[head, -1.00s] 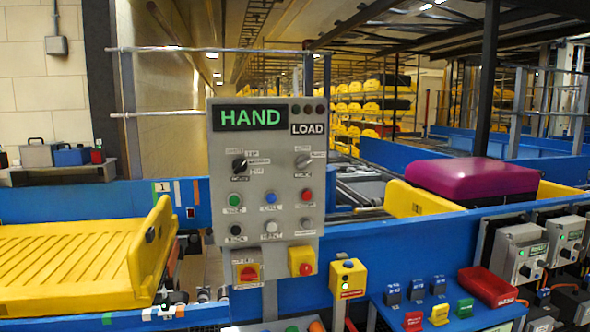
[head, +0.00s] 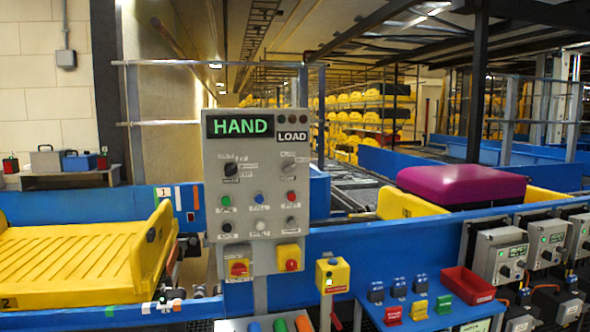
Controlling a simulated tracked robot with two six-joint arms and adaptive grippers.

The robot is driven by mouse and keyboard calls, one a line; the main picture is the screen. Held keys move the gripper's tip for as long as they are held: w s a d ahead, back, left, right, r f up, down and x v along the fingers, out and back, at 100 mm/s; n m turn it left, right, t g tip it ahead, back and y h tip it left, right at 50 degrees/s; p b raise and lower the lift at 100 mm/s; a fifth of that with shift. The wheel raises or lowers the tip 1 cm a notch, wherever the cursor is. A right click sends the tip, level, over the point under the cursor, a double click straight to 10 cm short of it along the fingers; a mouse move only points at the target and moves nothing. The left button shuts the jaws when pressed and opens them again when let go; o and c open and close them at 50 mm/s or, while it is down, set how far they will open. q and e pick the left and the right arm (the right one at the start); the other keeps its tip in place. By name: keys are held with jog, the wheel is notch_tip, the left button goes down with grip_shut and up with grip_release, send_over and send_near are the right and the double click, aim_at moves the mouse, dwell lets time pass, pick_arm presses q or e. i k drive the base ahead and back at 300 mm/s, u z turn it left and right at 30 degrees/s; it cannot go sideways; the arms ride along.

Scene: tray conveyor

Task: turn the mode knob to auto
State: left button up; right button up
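The grey control panel (head: 254,226) stands on a post near the middle of the head view. Its display (head: 240,126) reads HAND in green, with a LOAD plate (head: 293,136) beside it. The black knob (head: 230,169) at the panel's upper left has small labels around it, too blurred to read; it appears to be the mode knob, and its exact pointing cannot be told. A second, grey knob (head: 287,165) sits to its right. Neither of my grippers is in view, and nothing touches the panel.
Green, blue and red buttons (head: 291,197) sit below the knobs. Yellow boxes with red switches (head: 289,258) are at the panel's foot. A yellow tray (head: 75,262) lies left, a purple suitcase (head: 462,185) right. A blue rail (head: 395,238) runs behind the panel.

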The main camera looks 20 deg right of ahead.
aim_at(288, 166)
jog(key=z, duration=0.05)
jog(key=i, duration=0.9)
jog(key=u, duration=0.1)
